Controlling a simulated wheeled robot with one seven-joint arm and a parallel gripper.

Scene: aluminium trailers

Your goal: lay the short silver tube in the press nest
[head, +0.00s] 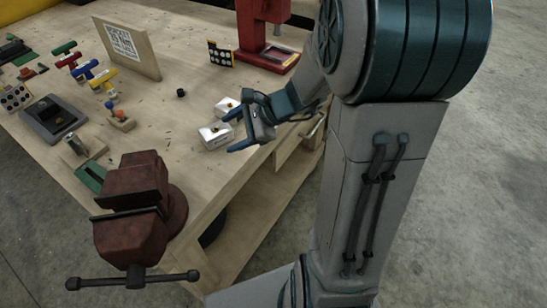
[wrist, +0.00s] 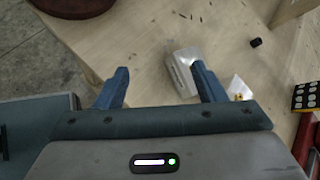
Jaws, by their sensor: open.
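I cannot make out the nest's shape. My gripper (head: 237,130) is open over the near right bench edge, by a white box. No tube shows there.
A red-brown vise (head: 135,220) sits at the near corner. A sign board (head: 128,47), coloured T-handles (head: 85,70) and a grey device (head: 54,119) stand further left. The middle is mostly clear.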

